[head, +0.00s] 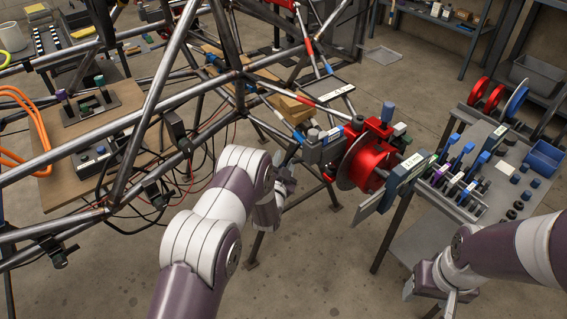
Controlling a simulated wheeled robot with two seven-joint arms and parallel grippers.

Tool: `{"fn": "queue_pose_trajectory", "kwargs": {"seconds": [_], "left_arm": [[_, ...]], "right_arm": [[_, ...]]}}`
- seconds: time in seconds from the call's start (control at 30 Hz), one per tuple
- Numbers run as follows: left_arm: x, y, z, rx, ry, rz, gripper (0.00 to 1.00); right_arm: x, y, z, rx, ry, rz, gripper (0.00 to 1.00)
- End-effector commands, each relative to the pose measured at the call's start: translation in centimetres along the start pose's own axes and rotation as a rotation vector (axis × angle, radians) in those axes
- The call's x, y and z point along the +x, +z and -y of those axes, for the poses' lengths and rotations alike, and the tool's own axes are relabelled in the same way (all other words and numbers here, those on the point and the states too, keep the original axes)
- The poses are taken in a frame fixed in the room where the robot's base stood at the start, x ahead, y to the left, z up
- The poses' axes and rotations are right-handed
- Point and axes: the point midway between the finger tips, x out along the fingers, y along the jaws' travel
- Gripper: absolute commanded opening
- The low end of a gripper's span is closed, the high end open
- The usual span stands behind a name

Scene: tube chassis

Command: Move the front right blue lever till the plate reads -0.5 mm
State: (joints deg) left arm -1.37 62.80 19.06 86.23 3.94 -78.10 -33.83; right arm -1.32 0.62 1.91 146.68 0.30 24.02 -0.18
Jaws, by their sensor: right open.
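Several blue-topped levers stand on the grey bench at the right: one on the left of the group (447,146), one in the middle (467,150) and one on the right (482,160). I cannot tell which is the front right one. A pale label plate (411,168) stands beside the red hub; its text is too small to read. My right gripper (440,302) is open at the bottom, below and in front of the levers and apart from them. My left gripper (289,165) is beside the chassis tubes, left of the red hub; its fingers are too small to judge.
The red hub with its disc (366,165) stands between my arms. A steel tube chassis (150,120) with cables fills the left. The floor between is clear.

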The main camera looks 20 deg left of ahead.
Motion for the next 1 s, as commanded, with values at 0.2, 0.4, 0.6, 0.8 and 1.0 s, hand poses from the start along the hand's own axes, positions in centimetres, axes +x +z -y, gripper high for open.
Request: {"fn": "queue_pose_trajectory", "kwargs": {"seconds": [0.2,0.4,0.6,0.8,1.0], "left_arm": [[0.0,0.0,0.0,0.0,0.0,0.0,0.01],[-0.1,-0.3,0.3,0.008,0.003,0.007,0.0],[-1.1,-1.7,2.4,0.161,0.076,0.135,0.0],[-1.8,-1.5,3.0,0.279,0.132,0.231,0.0],[-1.8,-1.3,2.8,0.286,0.135,0.235,0.0]], "right_arm": [[0.0,0.0,0.0,0.0,0.0,0.0,0.62],[-0.5,-0.1,0.0,0.0,0.0,0.0,0.62],[-4.9,-0.6,0.0,0.0,0.0,0.0,0.62],[-6.4,-0.8,0.0,0.0,0.0,0.0,0.62],[-6.2,-0.7,0.0,0.0,0.0,0.0,0.62]]}}
